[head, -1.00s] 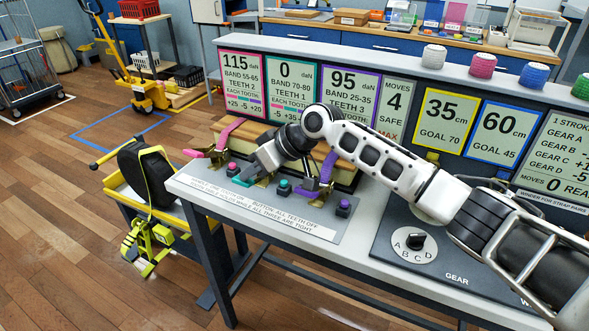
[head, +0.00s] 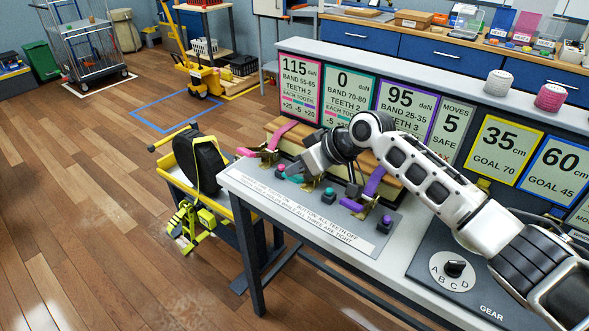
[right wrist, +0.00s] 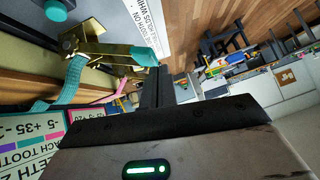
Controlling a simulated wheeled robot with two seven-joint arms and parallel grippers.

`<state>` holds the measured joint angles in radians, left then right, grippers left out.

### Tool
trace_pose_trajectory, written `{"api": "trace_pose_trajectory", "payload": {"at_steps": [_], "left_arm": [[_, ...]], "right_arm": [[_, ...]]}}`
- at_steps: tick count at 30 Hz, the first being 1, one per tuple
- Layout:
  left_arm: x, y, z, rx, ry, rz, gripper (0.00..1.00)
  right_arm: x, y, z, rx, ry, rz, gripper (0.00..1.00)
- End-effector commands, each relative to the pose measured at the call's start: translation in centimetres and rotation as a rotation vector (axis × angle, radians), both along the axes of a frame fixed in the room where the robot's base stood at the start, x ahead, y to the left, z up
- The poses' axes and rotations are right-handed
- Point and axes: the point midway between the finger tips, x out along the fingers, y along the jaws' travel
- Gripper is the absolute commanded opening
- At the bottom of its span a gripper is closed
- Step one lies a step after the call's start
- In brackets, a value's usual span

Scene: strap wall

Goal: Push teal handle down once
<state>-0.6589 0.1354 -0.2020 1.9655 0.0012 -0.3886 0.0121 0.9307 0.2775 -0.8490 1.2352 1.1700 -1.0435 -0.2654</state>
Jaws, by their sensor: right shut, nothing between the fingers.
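The teal handle (head: 294,179) sits on a brass ratchet on the grey bench panel, partly behind my right gripper in the head view. In the right wrist view the teal handle (right wrist: 144,52) is close beside the fingertips; I cannot tell whether they touch. My right gripper (head: 297,174) is shut and empty, and its dark fingers (right wrist: 157,86) also show in the right wrist view. The teal strap (right wrist: 73,80) runs up from the ratchet. The teal button (head: 328,194) stands in front. The teal-framed display (head: 346,92) reads 0 daN, band 70-80. My left gripper is not in view.
The pink handle (head: 248,153) is left of my gripper, and the purple strap (head: 375,182) with its purple button (head: 384,222) is to the right. The moves display (head: 453,130) reads 5. A gear dial (head: 454,270) is at the front right.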

Motion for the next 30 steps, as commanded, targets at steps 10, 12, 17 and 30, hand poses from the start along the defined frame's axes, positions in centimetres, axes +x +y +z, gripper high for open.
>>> {"api": "trace_pose_trajectory", "payload": {"at_steps": [10, 12, 17, 30], "left_arm": [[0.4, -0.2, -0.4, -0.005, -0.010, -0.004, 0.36], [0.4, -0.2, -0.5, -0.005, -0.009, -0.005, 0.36], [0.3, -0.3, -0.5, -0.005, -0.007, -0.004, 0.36], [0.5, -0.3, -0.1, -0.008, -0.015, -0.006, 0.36]], "right_arm": [[-2.8, -4.8, 5.2, 0.001, -0.006, -0.001, 0.00], [-3.1, -5.2, 5.8, 0.001, -0.005, -0.001, 0.00], [-3.5, -5.9, 6.6, 0.001, -0.005, -0.001, 0.00], [-3.6, -5.9, 6.7, 0.002, -0.004, 0.000, 0.00]]}}
